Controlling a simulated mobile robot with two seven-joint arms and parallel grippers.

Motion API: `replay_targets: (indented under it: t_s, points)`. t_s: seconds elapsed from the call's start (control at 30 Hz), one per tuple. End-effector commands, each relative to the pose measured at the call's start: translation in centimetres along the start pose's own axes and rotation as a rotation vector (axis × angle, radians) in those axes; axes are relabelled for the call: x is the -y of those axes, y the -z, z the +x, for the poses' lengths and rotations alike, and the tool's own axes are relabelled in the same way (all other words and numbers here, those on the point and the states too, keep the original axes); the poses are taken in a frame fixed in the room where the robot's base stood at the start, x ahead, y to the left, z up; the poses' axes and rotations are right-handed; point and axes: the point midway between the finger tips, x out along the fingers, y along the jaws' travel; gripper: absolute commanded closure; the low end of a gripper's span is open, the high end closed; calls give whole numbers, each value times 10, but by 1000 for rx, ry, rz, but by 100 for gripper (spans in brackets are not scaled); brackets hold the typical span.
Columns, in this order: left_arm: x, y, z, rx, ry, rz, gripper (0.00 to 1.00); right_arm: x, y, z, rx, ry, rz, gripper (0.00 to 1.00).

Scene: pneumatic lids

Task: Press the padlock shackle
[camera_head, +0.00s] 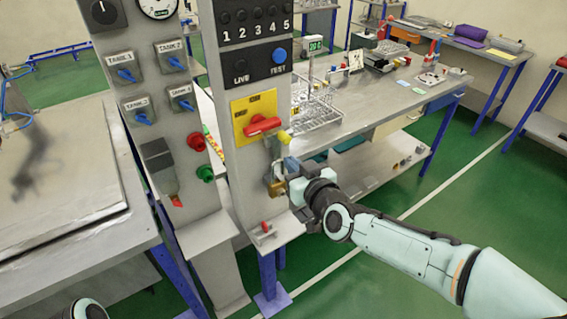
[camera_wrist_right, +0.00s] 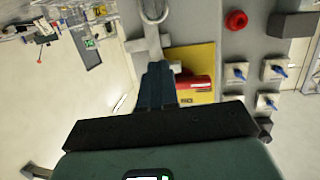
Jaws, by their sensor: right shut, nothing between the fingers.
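The padlock (camera_head: 277,188) is a small brass-coloured body on the front of the grey panel, below the yellow plate (camera_head: 240,107) with its red rotary handle (camera_head: 262,125). My right gripper (camera_head: 291,168) is at the panel, just right of and above the padlock, with its fingers shut and empty. In the right wrist view the blue fingertips (camera_wrist_right: 157,80) are together beside the yellow plate. A grey metal loop (camera_wrist_right: 153,12), which looks like the shackle, shows beyond them at the top. Whether the fingers touch it I cannot tell. My left gripper is out of view.
A second panel on the left carries blue tank switches (camera_head: 125,74), a red button (camera_head: 195,143) and a green button (camera_head: 205,173). A wire rack (camera_head: 315,105) stands on the bench (camera_head: 352,125) behind my right gripper. Green floor is open at the right.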

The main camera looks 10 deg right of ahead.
Motion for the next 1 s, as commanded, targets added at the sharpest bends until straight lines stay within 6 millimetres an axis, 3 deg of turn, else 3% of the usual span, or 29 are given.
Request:
replay_targets:
  t_s: [0.13,0.33,0.83,1.0]
  points:
    - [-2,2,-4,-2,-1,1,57,0,0,33,2,0,-1,100]
    - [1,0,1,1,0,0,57,-1,-22,52,1,-1,0,100]
    - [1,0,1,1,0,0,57,0,-28,59,-1,0,1,100]
    - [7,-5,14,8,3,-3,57,0,-41,60,2,0,1,100]
